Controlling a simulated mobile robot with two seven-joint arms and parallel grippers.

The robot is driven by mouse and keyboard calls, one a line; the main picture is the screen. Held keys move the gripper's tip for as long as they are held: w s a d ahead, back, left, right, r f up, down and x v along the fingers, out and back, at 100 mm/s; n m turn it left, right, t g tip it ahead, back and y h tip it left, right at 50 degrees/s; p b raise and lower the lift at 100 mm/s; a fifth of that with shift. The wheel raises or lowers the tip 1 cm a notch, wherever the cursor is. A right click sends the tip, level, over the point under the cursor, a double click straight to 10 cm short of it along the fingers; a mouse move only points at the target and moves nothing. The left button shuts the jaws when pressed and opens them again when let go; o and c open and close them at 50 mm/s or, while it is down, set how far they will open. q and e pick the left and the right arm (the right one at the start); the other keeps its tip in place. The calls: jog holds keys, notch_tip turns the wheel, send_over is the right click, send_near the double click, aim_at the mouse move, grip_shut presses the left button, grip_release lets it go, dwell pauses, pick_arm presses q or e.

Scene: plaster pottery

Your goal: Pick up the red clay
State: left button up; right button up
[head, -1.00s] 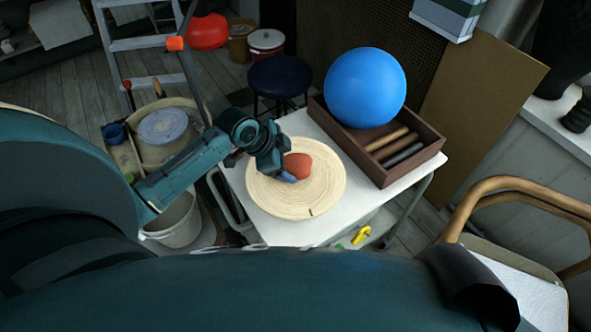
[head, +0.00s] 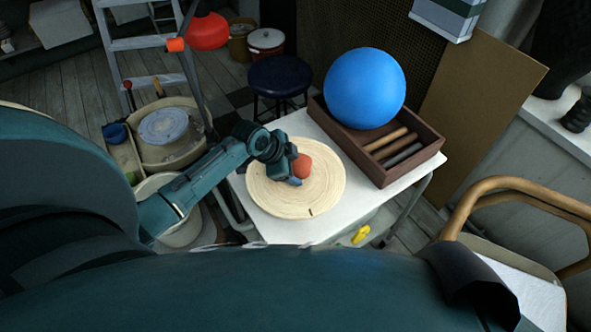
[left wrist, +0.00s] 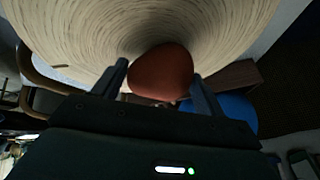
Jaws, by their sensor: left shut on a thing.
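The red clay (head: 303,163) is a rounded lump over the pale round board (head: 310,205) on the white table. My left gripper (head: 292,180) reaches in from the left and is shut on the clay, hiding its left side. In the left wrist view the clay (left wrist: 161,72) sits between the two fingers of the left gripper (left wrist: 160,82), with the board's ringed surface behind it. I cannot tell whether the clay touches the board. My right gripper is not in view.
A brown wooden tray (head: 434,146) with a blue ball (head: 364,88) and rolling tools stands behind and right of the board. A dark blue stool (head: 279,75) is behind the table. A wooden chair arm (head: 470,205) is at the right. The board's front is clear.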

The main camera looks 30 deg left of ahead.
pick_arm(q)
jog(key=c, duration=0.7)
jog(key=shift+w+r, duration=0.1)
jog(key=shift+r, duration=0.05)
jog(key=shift+c, duration=0.8)
